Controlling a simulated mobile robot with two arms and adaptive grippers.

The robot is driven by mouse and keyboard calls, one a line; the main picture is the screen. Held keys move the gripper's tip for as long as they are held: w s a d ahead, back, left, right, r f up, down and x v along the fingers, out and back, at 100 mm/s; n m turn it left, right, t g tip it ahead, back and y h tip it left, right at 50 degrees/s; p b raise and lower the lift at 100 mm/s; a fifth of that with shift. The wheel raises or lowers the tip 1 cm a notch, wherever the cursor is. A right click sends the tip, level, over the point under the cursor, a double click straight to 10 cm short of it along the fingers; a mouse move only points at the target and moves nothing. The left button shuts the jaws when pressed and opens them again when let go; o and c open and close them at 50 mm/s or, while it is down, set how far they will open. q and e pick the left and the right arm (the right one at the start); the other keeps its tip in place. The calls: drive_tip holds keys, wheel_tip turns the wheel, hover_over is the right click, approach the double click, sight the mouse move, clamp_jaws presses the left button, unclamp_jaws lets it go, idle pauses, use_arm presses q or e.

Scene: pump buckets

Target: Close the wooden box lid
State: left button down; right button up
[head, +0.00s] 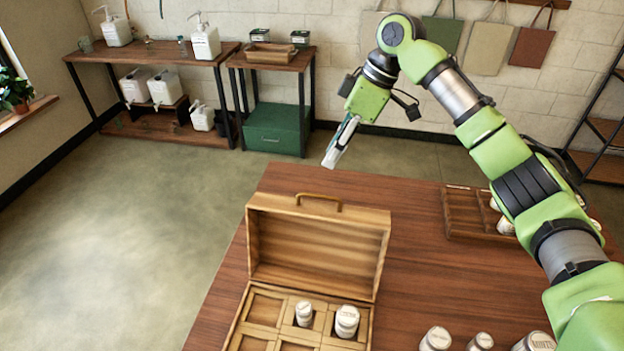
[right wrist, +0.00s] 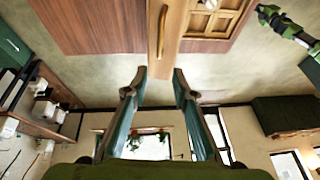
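The wooden box (head: 240,335) stands on the table with its lid (head: 315,245) raised upright. A curved handle (head: 318,201) sits on the lid's top edge. It also shows in the right wrist view (right wrist: 162,30), in front of my fingers. Two white bottles stand in the box's compartments. My right gripper (head: 340,145) is above and beyond the lid, apart from it. In the right wrist view its fingers (right wrist: 160,72) are spread with nothing between them. A green arm with a dark tip, seemingly my left gripper (right wrist: 268,13), shows at the upper right there; its fingers are unclear.
The brown table (head: 290,180) has bare surface right of the lid. Several white bottles (head: 436,339) stand at its front right. A wooden tray (head: 460,213) with bottles lies at the back right, partly behind my right arm. Shelves with pump buckets (head: 205,42) stand along the wall.

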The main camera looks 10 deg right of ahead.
drive_tip(key=p+x, duration=0.3)
drive_tip(key=x, duration=0.7)
drive_tip(key=shift+w, duration=0.1)
drive_tip(key=shift+a+f, duration=0.25)
drive_tip(key=shift+f, duration=0.35)
clamp_jaws()
